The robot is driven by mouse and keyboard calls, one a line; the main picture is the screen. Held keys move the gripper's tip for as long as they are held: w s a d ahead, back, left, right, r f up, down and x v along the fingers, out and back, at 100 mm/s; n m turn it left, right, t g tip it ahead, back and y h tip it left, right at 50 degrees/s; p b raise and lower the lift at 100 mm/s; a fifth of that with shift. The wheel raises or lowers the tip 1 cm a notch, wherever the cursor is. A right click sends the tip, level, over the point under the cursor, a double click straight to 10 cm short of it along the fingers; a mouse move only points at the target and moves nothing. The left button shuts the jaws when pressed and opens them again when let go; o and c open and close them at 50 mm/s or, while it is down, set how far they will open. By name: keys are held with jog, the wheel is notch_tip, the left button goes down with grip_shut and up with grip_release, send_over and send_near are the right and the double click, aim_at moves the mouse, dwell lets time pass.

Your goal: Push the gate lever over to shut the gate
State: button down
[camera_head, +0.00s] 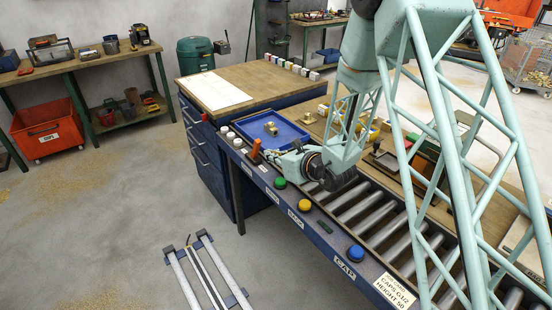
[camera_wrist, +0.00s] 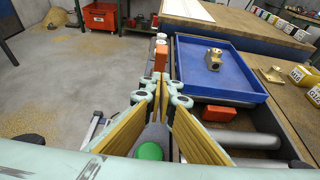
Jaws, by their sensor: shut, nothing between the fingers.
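The gate lever has an orange handle (camera_head: 256,148) and stands upright on the blue front rail, near the left end of the roller conveyor. In the wrist view the orange handle (camera_wrist: 160,57) shows straight ahead, just beyond my fingertips. My gripper (camera_head: 266,156) reaches left along the rail, low and close to the lever. In the wrist view my gripper (camera_wrist: 160,82) has its fingertips together with nothing held. I cannot tell whether they touch the lever. The gate itself is not clearly visible; a small orange block (camera_wrist: 218,113) lies by the rollers.
A blue tray (camera_wrist: 240,91) with a brass fitting (camera_wrist: 213,58) sits right of the lever. Green (camera_head: 280,182), yellow (camera_head: 305,205) and blue (camera_head: 356,253) round caps line the rail. White round pieces (camera_head: 231,137) stand beyond the lever. Rollers (camera_head: 360,210) run beneath my arm.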

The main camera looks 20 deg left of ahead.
aim_at(259, 146)
jog(key=shift+w+a+r, duration=0.4)
jog(key=shift+w+a, duration=0.2)
jog(key=shift+a, duration=0.15)
jog(key=shift+w+a+r, duration=0.35)
jog(key=shift+w+a, duration=0.2)
jog(key=shift+a, duration=0.15)
